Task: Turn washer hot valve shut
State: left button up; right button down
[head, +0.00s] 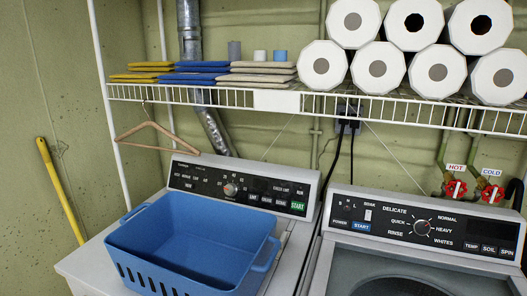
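The hot valve (455,189) is a round red handle on a green pipe, on the back wall above the right-hand machine's panel. A white label with red "HOT" (456,168) sits just above it. A matching red handle, the cold valve (492,194), is to its right under a blue "COLD" label (490,172). The washer (420,262) stands below both valves, its control panel at the back and a dark round lid in front. No gripper can be made out, and nothing touches the hot valve's handle.
A white wire shelf (225,98) with paper rolls (437,68) and folded cloths runs above the valves. A blue basket (195,248) sits on the left machine. A dark curved shape (515,190), unclear, is at the right edge beside the cold valve.

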aim_at(456, 189)
jog(key=z, duration=1.1)
jog(key=k+l+u, duration=0.35)
jog(key=l, duration=0.15)
jog(key=i+l, duration=0.05)
jog(key=i, duration=0.05)
